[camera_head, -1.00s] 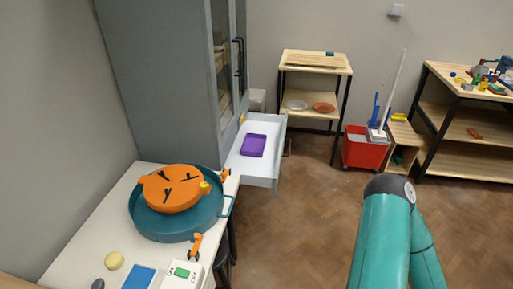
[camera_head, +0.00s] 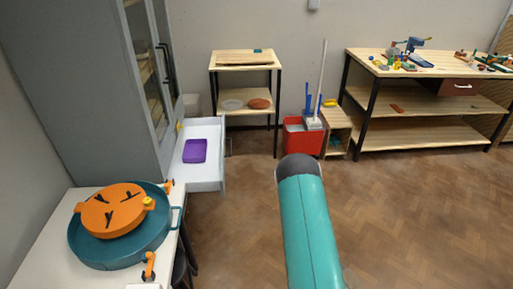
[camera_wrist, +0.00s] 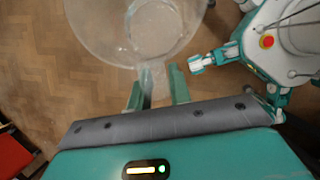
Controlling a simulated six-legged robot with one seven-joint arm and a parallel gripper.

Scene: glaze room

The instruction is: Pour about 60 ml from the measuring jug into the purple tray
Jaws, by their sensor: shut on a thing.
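The purple tray (camera_head: 195,151) lies inside a pulled-out white drawer (camera_head: 208,181) at the tall grey cabinet. It looks empty. In the wrist view, my gripper (camera_wrist: 158,88) is shut on a clear, see-through jug (camera_wrist: 88,32), apparently by its handle. I take this for the measuring jug. Its top is cut off by the picture edge, and I cannot tell how much liquid it holds. In the head view only my teal arm shows, with gripper and jug out of sight. The arm is right of the drawer, over the floor.
A white bench (camera_head: 40,245) at front left carries a round blue-teal pan (camera_head: 112,252) with an orange piece (camera_head: 112,213). A wooden shelf (camera_head: 246,60), red bucket (camera_head: 302,138) and workbench (camera_head: 430,100) stand along the back wall. The wooden floor (camera_head: 400,210) on the right is clear.

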